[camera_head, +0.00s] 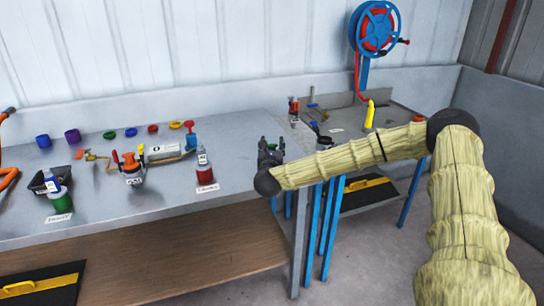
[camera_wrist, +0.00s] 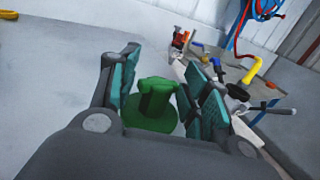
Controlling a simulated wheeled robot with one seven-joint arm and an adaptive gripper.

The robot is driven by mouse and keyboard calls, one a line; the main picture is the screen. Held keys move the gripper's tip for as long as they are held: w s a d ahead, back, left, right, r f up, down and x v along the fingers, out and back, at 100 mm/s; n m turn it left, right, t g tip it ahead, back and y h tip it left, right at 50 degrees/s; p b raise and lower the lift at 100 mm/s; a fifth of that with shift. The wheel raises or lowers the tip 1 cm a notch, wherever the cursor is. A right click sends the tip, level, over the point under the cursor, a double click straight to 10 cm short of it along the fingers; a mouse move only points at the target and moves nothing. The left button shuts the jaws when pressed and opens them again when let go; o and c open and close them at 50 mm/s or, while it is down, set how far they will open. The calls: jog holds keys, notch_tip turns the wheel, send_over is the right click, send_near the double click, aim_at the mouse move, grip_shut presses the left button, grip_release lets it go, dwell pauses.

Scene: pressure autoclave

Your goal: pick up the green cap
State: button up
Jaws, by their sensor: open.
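The green cap (camera_wrist: 152,112) has a wide round base and a raised knob. In the wrist view it lies on the grey table top between the two teal-padded fingers of my gripper (camera_wrist: 168,78). The fingers are open, one on each side of the cap, and I cannot tell whether either touches it. In the head view my gripper (camera_head: 271,153) is low over the right end of the long table and mostly covers the cap. Another green ring-like piece (camera_head: 109,134) lies farther left at the back of the table.
A red-filled bottle (camera_head: 204,175) stands left of my gripper. Several colored pieces, such as a red one (camera_head: 153,129), lie along the back. A second blue-legged table (camera_head: 395,117) with a yellow object (camera_head: 369,115) stands to the right.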

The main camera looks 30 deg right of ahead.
grip_shut()
jog(key=shift+r, duration=0.1)
